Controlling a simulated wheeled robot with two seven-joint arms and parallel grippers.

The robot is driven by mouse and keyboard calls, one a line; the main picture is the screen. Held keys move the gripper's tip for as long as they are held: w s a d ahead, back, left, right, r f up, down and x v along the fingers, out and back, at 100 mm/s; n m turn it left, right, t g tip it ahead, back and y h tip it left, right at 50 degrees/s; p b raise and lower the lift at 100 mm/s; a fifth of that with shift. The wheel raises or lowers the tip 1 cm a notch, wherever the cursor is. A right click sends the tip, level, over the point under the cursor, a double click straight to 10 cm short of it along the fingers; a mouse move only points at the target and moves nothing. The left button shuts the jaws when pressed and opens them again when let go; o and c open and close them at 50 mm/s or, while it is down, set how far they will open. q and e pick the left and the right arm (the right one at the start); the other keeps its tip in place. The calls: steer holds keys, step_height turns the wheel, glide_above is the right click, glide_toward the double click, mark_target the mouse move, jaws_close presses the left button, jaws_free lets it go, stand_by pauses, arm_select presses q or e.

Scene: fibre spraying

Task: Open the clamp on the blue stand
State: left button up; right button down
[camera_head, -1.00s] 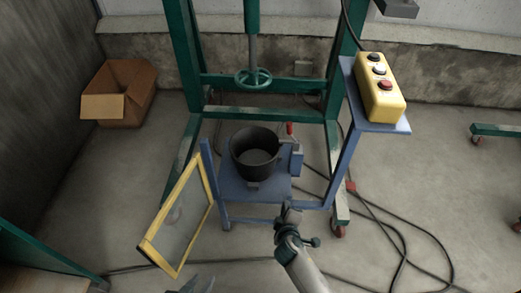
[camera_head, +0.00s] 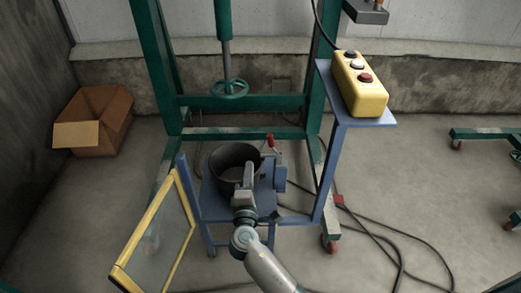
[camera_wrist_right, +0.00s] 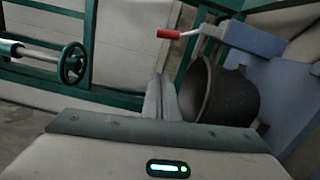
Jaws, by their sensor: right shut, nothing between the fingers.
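The blue stand (camera_head: 209,205) is inside the green frame and carries a black pot (camera_head: 226,159). The clamp's red handle (camera_head: 270,140) sticks up at the pot's right; in the right wrist view the red handle (camera_wrist_right: 168,34) points left from its metal arm (camera_wrist_right: 212,30), above the black pot (camera_wrist_right: 222,92). My right gripper (camera_head: 248,170) is in front of the pot, covering part of it, lower left of the handle and apart from it. Its fingers (camera_wrist_right: 162,97) are shut and empty. My left gripper is not in view.
A yellow button box (camera_head: 360,85) sits on a blue shelf at the right. A yellow-framed panel (camera_head: 160,230) stands open at the left. A green handwheel (camera_head: 229,89) hangs above the pot. Black cables (camera_head: 380,235) lie on the floor at right. A cardboard box (camera_head: 90,122) is far left.

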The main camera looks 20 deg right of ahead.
mark_target(271, 146)
steer(key=shift+w, duration=0.15)
